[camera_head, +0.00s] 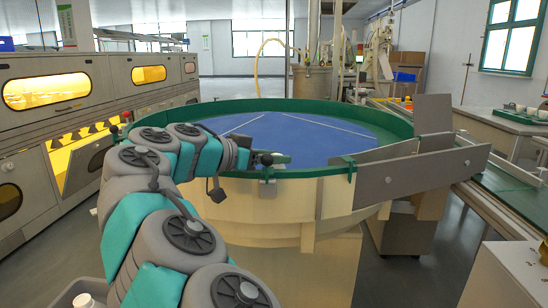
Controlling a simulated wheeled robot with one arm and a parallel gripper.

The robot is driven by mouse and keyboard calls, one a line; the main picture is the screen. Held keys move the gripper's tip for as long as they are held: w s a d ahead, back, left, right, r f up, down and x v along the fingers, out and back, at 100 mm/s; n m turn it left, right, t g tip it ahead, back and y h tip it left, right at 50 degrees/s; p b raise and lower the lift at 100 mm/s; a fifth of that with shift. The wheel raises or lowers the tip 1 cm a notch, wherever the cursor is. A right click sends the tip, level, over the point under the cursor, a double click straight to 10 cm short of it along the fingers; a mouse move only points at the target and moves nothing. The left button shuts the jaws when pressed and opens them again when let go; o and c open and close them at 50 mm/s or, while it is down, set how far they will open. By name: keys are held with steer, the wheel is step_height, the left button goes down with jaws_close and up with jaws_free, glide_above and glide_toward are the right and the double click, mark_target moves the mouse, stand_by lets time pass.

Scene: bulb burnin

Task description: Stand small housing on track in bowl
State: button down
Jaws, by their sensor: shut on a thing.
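The bowl is a large round feeder with a green rim (310,172), a blue floor (300,135) and a cream body. Which part of it is the track cannot be told for sure; a ledge runs inside the rim. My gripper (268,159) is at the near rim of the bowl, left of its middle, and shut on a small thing. I take that for the small housing, but it is tiny and mostly hidden by the gripper, so its pose and any contact with the bowl cannot be told.
A grey sloping chute (420,172) leaves the bowl's right side toward a green conveyor (515,205). A machine with yellow-lit windows (46,91) stands at left. A grey bin (70,292) with a white item (84,300) sits at bottom left.

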steer(key=shift+f+b, duration=0.55)
steer(key=shift+b, duration=0.1)
steer(key=shift+f, duration=0.2)
steer(key=c, duration=0.5)
jaws_free()
steer(key=shift+f, duration=0.1)
steer(key=shift+r+p, duration=0.5)
steer(key=shift+p, duration=0.05)
steer(key=shift+s+a+r, duration=0.1)
steer(key=shift+r, duration=0.1)
steer(key=v, duration=1.2)
steer(key=shift+r, duration=0.1)
